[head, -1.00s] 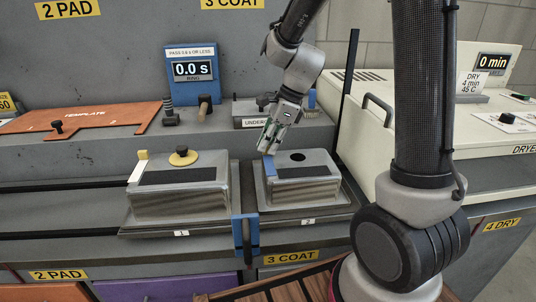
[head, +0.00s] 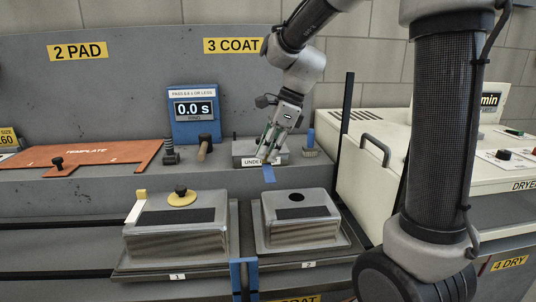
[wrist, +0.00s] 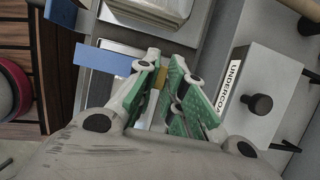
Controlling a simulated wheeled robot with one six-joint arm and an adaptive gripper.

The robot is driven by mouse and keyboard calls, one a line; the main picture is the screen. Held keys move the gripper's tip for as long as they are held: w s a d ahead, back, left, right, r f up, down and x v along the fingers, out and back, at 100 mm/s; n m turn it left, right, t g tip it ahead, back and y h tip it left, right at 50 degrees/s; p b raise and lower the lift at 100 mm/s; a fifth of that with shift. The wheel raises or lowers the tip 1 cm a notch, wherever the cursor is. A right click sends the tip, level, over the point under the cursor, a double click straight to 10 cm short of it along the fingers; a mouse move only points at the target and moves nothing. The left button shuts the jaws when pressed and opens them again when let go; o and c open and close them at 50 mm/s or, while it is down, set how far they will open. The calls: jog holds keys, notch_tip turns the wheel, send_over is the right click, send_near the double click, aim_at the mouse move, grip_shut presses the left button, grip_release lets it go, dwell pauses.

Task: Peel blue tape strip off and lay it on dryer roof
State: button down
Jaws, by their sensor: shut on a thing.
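My gripper (head: 265,157) is shut on the blue tape strip (head: 269,174). The strip hangs below the fingertips, in the air above and behind sink 2 (head: 296,238), apart from it.
Sink 1 (head: 175,243) has a yellow disc with a black knob on top. A grey undercoat box (head: 245,148) is close behind my gripper. A black upright post (head: 344,120) and a dryer handle (head: 375,150) stand between my gripper and the dryer top.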

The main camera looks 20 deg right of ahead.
jog(key=shift+r, duration=3)
